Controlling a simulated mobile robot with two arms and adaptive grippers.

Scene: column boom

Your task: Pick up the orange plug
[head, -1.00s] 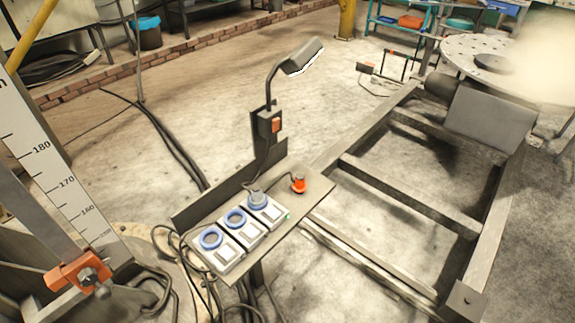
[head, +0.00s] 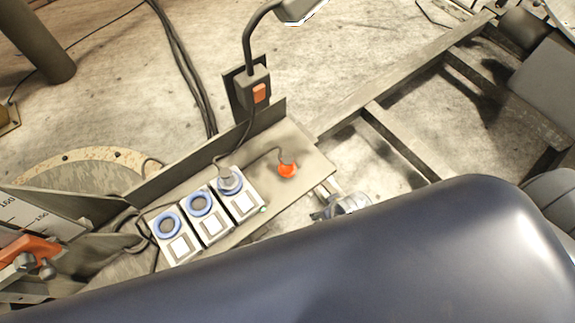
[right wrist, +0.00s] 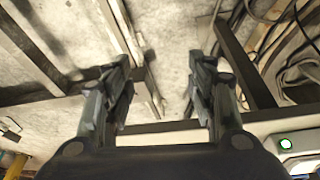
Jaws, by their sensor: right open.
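The orange plug (head: 287,170) stands on the right end of a grey metal shelf (head: 307,158) in the head view, with a dark cable running from it to the left. My right gripper (head: 330,200) shows just past the shelf's front right edge, apart from the plug and lower right of it. My own dark arm hides part of the gripper. In the right wrist view its two fingers (right wrist: 160,78) are spread and nothing is between them. The plug cannot be made out in that view. My left gripper is not in view.
Several white socket boxes with blue rings (head: 199,204) line the shelf left of the plug. A lamp post with an orange switch (head: 259,93) rises behind. A steel floor frame (head: 400,145) lies to the right.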

